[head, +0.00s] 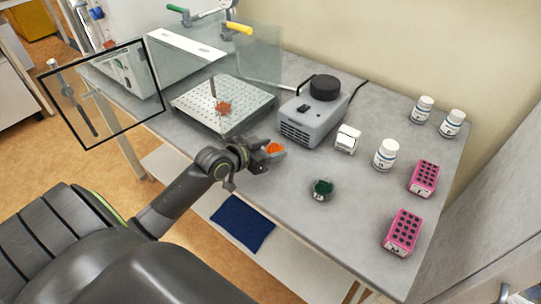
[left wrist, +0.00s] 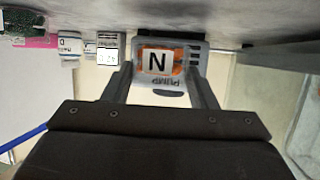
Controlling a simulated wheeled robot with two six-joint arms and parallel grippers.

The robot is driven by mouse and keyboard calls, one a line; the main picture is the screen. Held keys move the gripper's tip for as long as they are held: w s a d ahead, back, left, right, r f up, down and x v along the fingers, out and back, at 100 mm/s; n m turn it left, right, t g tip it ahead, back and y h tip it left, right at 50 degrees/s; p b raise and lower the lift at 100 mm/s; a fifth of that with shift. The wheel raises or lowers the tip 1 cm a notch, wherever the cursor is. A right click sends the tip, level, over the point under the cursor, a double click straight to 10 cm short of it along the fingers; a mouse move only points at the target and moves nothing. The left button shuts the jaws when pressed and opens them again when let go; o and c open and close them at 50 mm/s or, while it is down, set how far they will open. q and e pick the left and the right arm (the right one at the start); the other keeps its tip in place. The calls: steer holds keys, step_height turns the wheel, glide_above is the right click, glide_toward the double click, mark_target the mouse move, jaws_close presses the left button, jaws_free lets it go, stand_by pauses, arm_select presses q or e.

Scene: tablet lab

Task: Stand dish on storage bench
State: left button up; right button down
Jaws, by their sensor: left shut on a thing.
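My left gripper (head: 268,156) is shut on a small clear dish with orange contents (head: 275,148). It holds the dish over the grey bench (head: 285,225), in front of the pump. In the left wrist view, the dish (left wrist: 158,62) sits between the two fingers (left wrist: 160,85) and shows a white label with an N. Whether the dish touches the bench is hard to tell. A second dish with dark green contents (head: 321,189) stands on the bench to the right of the gripper. My right gripper is not in view.
A grey pump (head: 312,118) stands behind the gripper. A perforated plate (head: 205,120) with an orange-brown heap lies to its left. White bottles (head: 386,154), a small white box (head: 347,139) and pink racks (head: 402,232) stand to the right. A blue mat (head: 243,223) lies below the front edge.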

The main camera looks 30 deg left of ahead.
arm_select(q)
steer(key=shift+f, duration=1.4)
steer(key=shift+f, duration=0.1)
steer(key=shift+f, duration=0.15)
steer(key=o, duration=1)
steer(key=shift+r, duration=0.25)
steer(key=v, duration=1.2)
steer(key=shift+f, duration=0.1)
